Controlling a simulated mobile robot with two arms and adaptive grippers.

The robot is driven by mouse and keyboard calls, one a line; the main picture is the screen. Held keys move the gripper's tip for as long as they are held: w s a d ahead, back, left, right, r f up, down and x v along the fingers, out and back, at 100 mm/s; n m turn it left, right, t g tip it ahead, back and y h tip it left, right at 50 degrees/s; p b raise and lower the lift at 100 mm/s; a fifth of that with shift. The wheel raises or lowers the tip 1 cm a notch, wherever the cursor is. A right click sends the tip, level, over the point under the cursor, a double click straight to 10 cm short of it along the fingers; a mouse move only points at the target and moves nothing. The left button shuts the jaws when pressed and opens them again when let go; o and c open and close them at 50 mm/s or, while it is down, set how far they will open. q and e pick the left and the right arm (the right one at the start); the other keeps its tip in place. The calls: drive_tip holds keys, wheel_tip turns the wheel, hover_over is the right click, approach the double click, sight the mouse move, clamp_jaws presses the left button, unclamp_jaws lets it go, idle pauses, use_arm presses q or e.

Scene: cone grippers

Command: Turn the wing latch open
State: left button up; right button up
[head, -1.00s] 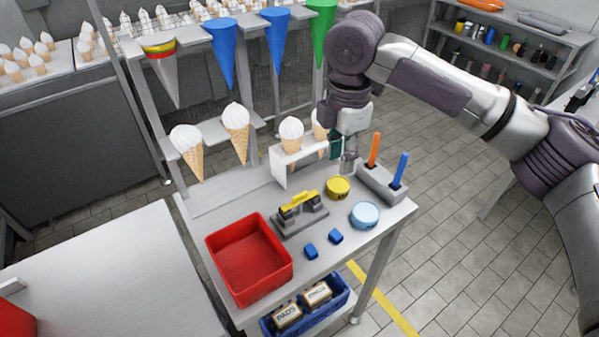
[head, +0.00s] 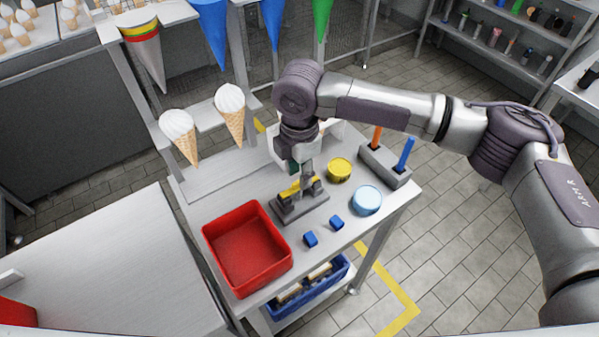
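A grey block fixture with a yellow bar on top (head: 288,208) stands on the metal table, behind and to the right of the red bin. I take it to be the wing latch; its small parts are partly hidden by my gripper. My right gripper (head: 304,182) comes down from above with its fingertips at the yellow bar. Whether the fingers touch or grip the bar is too small to tell. My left gripper is not in view.
A red bin (head: 206,232) is at the front left. Two blue cubes (head: 310,239), a light blue round tub (head: 366,201) and a yellow tub (head: 339,170) lie nearby. A grey holder (head: 371,161) bears orange and blue sticks. Ice-cream cones (head: 234,128) stand behind.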

drive_tip(key=shift+f, duration=0.9)
clamp_jaws()
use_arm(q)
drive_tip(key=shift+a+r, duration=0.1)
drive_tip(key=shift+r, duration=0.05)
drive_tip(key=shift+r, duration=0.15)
